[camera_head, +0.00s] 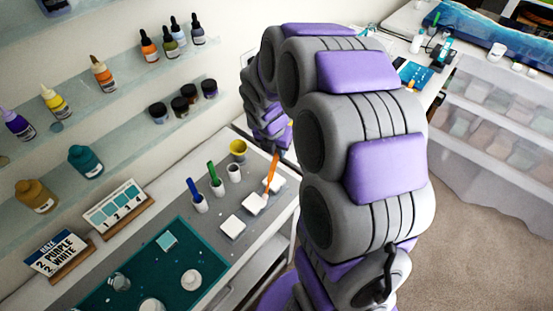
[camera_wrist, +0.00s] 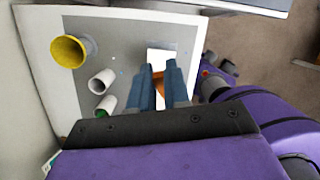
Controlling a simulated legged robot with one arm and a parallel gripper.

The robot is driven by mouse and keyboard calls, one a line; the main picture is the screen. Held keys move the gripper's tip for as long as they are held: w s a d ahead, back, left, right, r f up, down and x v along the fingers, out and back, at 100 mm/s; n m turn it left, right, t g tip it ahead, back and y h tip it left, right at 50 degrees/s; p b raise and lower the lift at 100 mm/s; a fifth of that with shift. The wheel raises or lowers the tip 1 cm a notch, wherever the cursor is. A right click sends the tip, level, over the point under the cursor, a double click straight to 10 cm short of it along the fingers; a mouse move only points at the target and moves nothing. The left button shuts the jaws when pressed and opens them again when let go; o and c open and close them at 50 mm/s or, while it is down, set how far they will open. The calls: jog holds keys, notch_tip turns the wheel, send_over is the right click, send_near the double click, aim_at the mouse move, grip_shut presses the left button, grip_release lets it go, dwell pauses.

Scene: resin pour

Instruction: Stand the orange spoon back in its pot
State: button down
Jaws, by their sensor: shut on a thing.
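The orange spoon (camera_head: 271,172) hangs from my gripper (camera_head: 277,152), slightly tilted, over the white squares in the head view. In the wrist view the orange spoon (camera_wrist: 159,88) shows between the two blue-grey fingers of my gripper (camera_wrist: 162,82), which are shut on it. An empty white pot (camera_head: 234,173) stands to the left of the spoon; it also shows in the wrist view (camera_wrist: 101,82). A second pot (camera_head: 217,189) holds a green spoon, and a third (camera_head: 200,205) holds a blue one. Whether the spoon's lower end touches a square cannot be told.
A yellow cup (camera_head: 238,146) stands behind the empty pot. Several white squares (camera_head: 232,227) lie right of the pots. A teal mat (camera_head: 215,263) with clear cups is nearer. Wall shelves (camera_head: 120,90) with bottles are at the left. Grey bench surface is bare around the pots.

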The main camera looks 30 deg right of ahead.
jog(key=w+a+r+m+t+h+p, duration=0.1)
jog(key=w+a+r+m+t+h, duration=0.2)
jog(key=w+a+r+h, duration=0.5)
jog(key=shift+w+a+r, duration=0.4)
jog(key=shift+a+r, duration=1.1)
jog(key=shift+a, duration=0.75)
jog(key=shift+f, duration=0.1)
notch_tip(320, 180, down, 11)
jog(key=b, duration=0.6)
jog(key=shift+h+b, duration=0.3)
jog(key=shift+b, duration=0.05)
jog(key=shift+f, duration=0.1)
